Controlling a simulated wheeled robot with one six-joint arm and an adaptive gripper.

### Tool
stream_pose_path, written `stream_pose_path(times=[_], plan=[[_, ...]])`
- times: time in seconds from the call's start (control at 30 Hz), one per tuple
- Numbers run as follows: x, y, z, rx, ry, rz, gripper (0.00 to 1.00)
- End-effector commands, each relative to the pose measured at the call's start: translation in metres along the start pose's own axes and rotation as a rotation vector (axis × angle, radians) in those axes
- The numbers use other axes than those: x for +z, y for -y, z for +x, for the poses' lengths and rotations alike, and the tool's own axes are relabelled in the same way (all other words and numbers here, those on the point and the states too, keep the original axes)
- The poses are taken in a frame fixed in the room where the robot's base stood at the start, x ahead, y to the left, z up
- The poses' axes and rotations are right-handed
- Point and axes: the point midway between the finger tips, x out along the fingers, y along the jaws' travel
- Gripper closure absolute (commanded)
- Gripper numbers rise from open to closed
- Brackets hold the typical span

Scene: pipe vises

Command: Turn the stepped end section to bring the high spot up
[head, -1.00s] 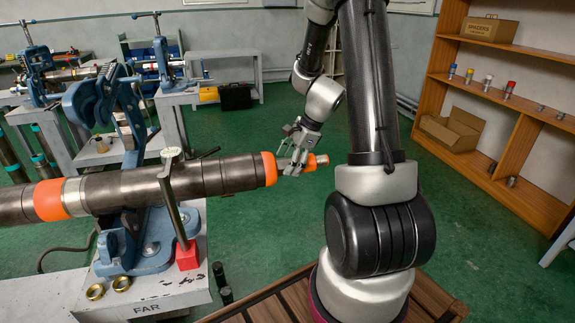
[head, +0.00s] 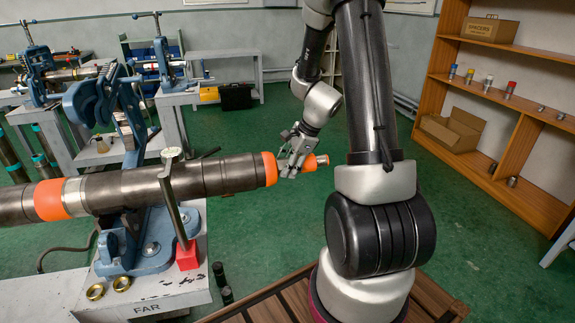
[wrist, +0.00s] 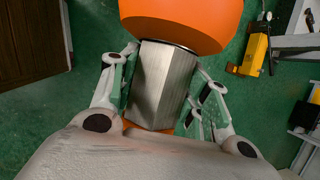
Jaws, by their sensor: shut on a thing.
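A long dark pipe (head: 130,187) lies level in a blue pipe vise (head: 150,246). Its right end carries an orange band (head: 269,169) and then the narrower stepped end section with an orange tip (head: 316,162). My gripper (head: 293,160) is around the end section between the orange band and the tip, shut on it. In the wrist view the end section shows as a bare grey metal length (wrist: 160,80) with flat faces, between my two fingers, under a large orange collar (wrist: 180,20). I cannot make out a high spot.
A slim upright stand on a red block (head: 187,255) is in front of the pipe. Brass rings (head: 96,291) lie on the bench marked FAR. A wooden shelf (head: 513,100) with small parts stands at right. Green floor is open beyond the pipe end.

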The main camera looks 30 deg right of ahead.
Motion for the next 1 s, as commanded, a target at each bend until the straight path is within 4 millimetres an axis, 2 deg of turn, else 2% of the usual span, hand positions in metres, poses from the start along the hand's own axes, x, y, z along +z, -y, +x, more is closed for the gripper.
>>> stream_pose_path(times=[0.37, 1.0], plan=[[-0.0016, -0.0017, -0.0008, -0.172, -0.002, -0.062, 0.78], [-0.0034, -0.0081, 0.0029, -0.632, -0.001, -0.248, 0.77]])
